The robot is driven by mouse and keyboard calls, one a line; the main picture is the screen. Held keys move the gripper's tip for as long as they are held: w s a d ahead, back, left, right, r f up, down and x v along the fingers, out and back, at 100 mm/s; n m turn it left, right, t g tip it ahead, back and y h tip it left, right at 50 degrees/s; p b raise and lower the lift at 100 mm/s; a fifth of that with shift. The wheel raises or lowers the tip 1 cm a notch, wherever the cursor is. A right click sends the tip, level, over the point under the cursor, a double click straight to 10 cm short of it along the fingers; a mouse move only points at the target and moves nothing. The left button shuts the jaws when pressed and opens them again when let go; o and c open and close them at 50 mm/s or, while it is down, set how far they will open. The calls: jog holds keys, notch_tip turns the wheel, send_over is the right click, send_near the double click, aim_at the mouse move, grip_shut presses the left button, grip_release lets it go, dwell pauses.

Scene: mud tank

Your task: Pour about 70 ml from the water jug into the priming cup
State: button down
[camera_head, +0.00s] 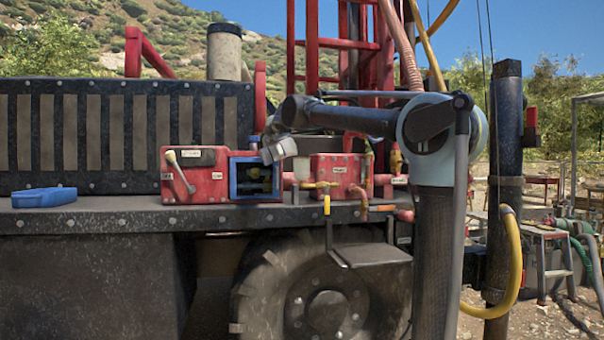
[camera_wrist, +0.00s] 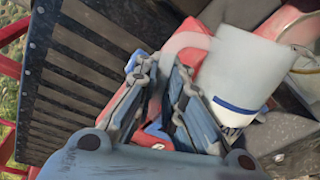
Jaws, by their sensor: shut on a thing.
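The water jug (camera_wrist: 240,75) is a pale, cloudy white vessel with a dark blue band near its base, right of middle in the wrist view. My gripper (camera_wrist: 165,78) is shut on its handle (camera_wrist: 187,42). In the head view my gripper (camera_head: 272,152) is above the truck deck, between two red boxes. A small pale shape (camera_head: 301,168) beside it looks like the jug. A small whitish cup (camera_head: 288,181) at the left end of the right red box looks like the priming cup. I cannot make out the cup or the water level in the wrist view.
A red box with a lever (camera_head: 195,175) and a blue-framed opening (camera_head: 255,178) stand left of my gripper. The right red box (camera_head: 335,175) has brass fittings and pipes.

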jog(key=shift+d+r+p, duration=0.15)
jog(key=shift+r+p, duration=0.1)
jog(key=shift+p, duration=0.1)
dwell(0.6)
